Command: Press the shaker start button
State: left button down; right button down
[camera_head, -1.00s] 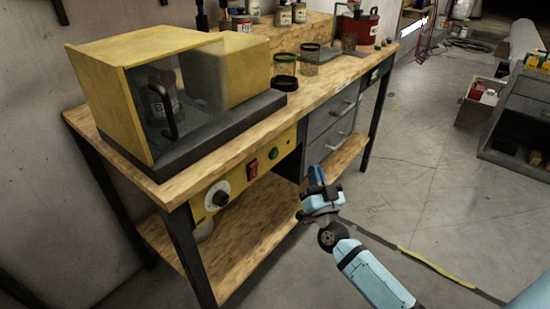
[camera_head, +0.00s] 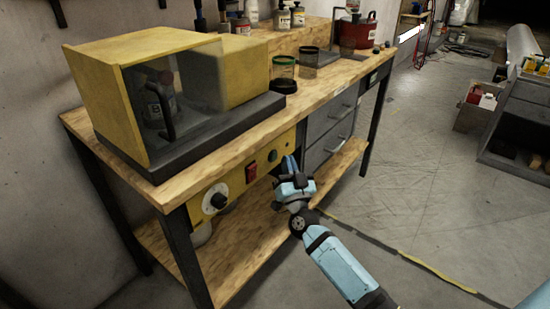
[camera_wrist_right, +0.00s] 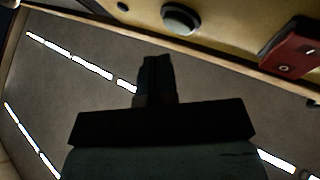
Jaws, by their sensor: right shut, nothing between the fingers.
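The shaker (camera_head: 160,90) is a yellow box with a clear front door on a dark base, on top of the workbench. A yellow panel (camera_head: 233,187) below the bench top carries a dial (camera_head: 216,198), a red switch (camera_head: 250,172) and a round green button (camera_head: 273,156). My right gripper (camera_head: 289,165) is shut and empty, just right of the green button in the head view. In the right wrist view the dark fingers (camera_wrist_right: 155,75) lie below the round button (camera_wrist_right: 180,17) and left of the red switch (camera_wrist_right: 292,48); they look apart from both. My left gripper is out of view.
The wooden bench top (camera_head: 240,140) overhangs the panel, and a lower shelf (camera_head: 255,240) lies underneath. Grey drawers (camera_head: 328,125) stand right of the panel. A green-rimmed jar (camera_head: 283,68) stands on the top. The floor to the right is largely open.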

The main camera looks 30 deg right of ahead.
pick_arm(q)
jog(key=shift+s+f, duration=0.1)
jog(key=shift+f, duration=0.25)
pick_arm(e)
jog(key=shift+w+a, duration=0.15)
jog(key=shift+w, duration=0.15)
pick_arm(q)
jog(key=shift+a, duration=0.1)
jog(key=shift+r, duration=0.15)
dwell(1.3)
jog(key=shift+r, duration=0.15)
pick_arm(e)
jog(key=shift+w+a, duration=0.15)
jog(key=shift+w, duration=0.25)
